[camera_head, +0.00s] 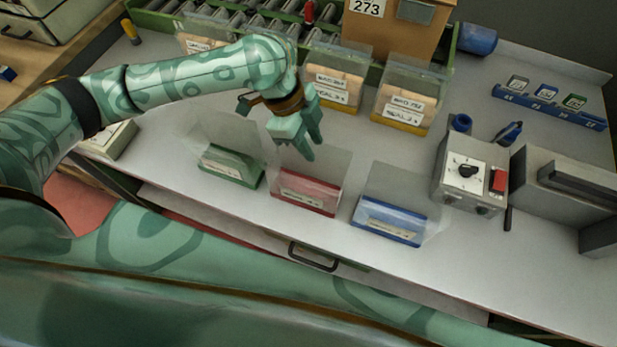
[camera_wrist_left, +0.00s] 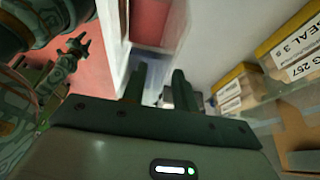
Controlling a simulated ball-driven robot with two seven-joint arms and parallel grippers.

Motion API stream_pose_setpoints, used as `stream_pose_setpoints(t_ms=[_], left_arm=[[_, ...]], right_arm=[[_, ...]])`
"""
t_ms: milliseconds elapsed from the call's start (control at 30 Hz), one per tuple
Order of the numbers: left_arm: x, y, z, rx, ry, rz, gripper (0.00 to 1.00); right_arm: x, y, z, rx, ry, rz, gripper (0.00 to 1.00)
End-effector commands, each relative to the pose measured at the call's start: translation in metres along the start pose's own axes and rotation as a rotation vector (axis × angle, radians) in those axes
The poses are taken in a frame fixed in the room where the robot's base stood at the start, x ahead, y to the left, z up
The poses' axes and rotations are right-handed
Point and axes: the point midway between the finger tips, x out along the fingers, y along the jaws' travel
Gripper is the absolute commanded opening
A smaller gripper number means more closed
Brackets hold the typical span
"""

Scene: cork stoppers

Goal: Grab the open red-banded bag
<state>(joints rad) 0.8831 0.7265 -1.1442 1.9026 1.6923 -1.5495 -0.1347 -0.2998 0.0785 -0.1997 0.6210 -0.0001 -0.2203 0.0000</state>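The red-banded bag (camera_head: 305,193) stands on the bench in the middle of the front row in the head view. It has a clear upper part and a pale label on its red band. My left gripper (camera_head: 312,145) is just above and behind it, fingers pointing down. In the left wrist view the two fingers (camera_wrist_left: 160,85) are apart with no bag clearly between them; a pale blurred surface lies beyond. What seems to be my right gripper (camera_wrist_left: 74,46) shows small at the left of the wrist view; its finger state is unclear.
A green-banded bag (camera_head: 230,167) stands to the left and a blue-banded bag (camera_head: 390,222) to the right. Yellow-banded bags (camera_head: 403,95) with labels stand behind. A control box (camera_head: 465,175) with a red switch is at the right. Bare bench (camera_head: 380,160) lies between the rows.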

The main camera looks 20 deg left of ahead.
Motion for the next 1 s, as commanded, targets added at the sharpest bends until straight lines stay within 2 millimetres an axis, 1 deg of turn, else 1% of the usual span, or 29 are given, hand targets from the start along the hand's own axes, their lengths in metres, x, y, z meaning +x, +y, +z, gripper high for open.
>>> stream_pose_setpoints(t_ms=[33, 100, 200, 800, 833, 867, 900, 933, 1000], left_arm=[[0.014, 0.001, 0.002, -0.002, 0.002, 0.006, 0.29], [0.026, 0.001, 0.002, -0.002, 0.001, 0.005, 0.29], [0.035, 0.0, 0.002, 0.0, 0.0, 0.002, 0.29], [0.035, 0.0, 0.002, -0.002, 0.0, 0.001, 0.29], [0.035, 0.0, 0.002, -0.001, 0.0, 0.001, 0.24], [0.036, 0.0, 0.002, -0.001, 0.0, 0.001, 0.15], [0.036, 0.0, 0.002, -0.001, 0.0, 0.001, 0.04], [0.036, 0.0, 0.002, -0.001, 0.0, 0.001, 0.0], [0.036, 0.001, 0.002, -0.001, 0.0, 0.002, 0.0]], right_arm=[[0.008, -0.001, 0.002, 0.0, -0.004, -0.001, 0.36], [0.013, -0.001, 0.004, 0.0, -0.007, -0.002, 0.36], [0.015, -0.002, 0.004, 0.0, -0.009, -0.003, 0.36], [0.01, -0.001, 0.003, 0.0, -0.006, -0.002, 0.36], [0.01, -0.001, 0.003, 0.0, -0.006, -0.002, 0.36], [0.01, -0.001, 0.004, 0.0, -0.006, -0.002, 0.36], [0.011, -0.001, 0.004, 0.0, -0.007, -0.002, 0.36], [0.011, -0.001, 0.004, 0.0, -0.007, -0.001, 0.36], [0.011, 0.0, 0.004, -0.001, -0.007, -0.001, 0.36]])
